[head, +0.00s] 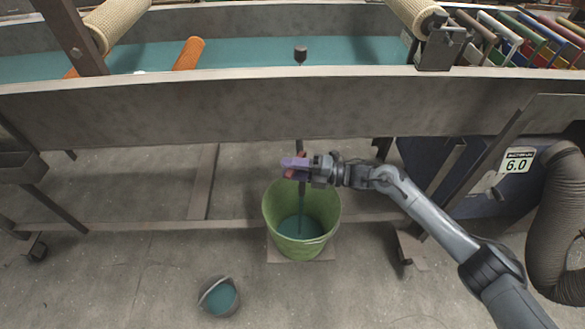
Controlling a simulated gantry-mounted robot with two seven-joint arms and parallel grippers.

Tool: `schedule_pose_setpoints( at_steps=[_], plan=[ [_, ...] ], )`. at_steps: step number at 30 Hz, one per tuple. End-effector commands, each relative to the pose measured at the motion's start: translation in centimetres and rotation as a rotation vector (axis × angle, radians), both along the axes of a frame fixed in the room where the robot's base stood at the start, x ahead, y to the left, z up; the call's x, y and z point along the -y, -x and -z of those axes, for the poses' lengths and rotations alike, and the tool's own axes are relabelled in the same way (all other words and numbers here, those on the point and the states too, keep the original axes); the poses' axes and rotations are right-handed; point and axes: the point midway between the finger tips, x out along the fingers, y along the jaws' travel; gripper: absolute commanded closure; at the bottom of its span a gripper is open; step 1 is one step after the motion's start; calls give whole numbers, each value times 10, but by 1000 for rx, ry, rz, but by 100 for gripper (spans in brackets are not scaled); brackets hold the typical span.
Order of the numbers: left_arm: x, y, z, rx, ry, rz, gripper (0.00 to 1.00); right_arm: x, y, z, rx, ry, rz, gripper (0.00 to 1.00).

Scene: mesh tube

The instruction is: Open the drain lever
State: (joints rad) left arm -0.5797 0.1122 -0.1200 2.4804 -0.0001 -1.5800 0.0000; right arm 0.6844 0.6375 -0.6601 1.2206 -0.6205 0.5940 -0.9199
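My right gripper (295,168), with purplish fingers, is at the drain under the trough, just above the green bucket. A small red part (289,173), which looks like the drain lever, shows at the fingers. It is mostly hidden by them, so I cannot tell whether they hold it or only touch it. A dark vertical pipe (299,146) comes down from the trough behind the gripper. A thin dark teal streak runs below it into the green bucket (326,208), which has teal liquid in it. My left gripper is not in view.
The long metal trough (200,108) holds teal liquid and crosses the whole view. A small bucket (218,298) with teal liquid stands on the floor at front. A blue machine with a thick grey hose (556,235) stands at right. The floor at left front is clear.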

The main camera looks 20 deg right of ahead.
Motion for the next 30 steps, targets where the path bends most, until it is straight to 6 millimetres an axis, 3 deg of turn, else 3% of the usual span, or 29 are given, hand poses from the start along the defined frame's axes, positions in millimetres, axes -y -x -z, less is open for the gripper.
schedule_pose_setpoints(
  at_steps=[8,21,30],
  plan=[
    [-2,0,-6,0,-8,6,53,11,5,-1,0,1,1,60],
    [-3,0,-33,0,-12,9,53,73,38,-2,-2,2,1,60],
    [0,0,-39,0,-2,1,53,95,49,0,0,0,0,60]
  ],
)
